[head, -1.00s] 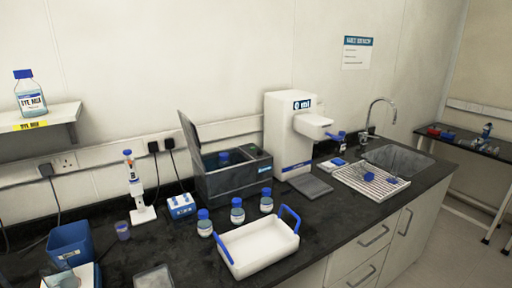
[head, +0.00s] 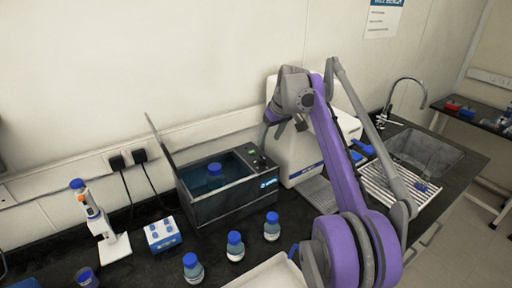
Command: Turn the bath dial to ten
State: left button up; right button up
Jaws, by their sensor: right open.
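The bath is a dark grey open box (head: 222,203) with its lid (head: 160,145) raised at the left; a blue-capped bottle (head: 215,178) stands inside. Its control panel (head: 256,160) is on the right part of the top, with small controls too small to read; the dial's setting cannot be made out. My right gripper (head: 278,128) is open and empty, pointing down just above and to the right of the panel, apart from it as far as I can see. My left gripper is not in view.
Several blue-capped bottles (head: 235,246) stand in front of the bath, beside a white tray (head: 268,275) partly hidden by my right arm. A white dispenser (head: 298,160) stands close on the right. A pipette stand (head: 112,248) and blue block (head: 162,233) are at left.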

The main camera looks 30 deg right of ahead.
aim_at(263, 157)
jog(key=x, duration=1)
jog(key=shift+s+f+b, duration=0.2)
jog(key=shift+s+b, duration=0.1)
jog(key=shift+b, duration=0.05)
grip_shut()
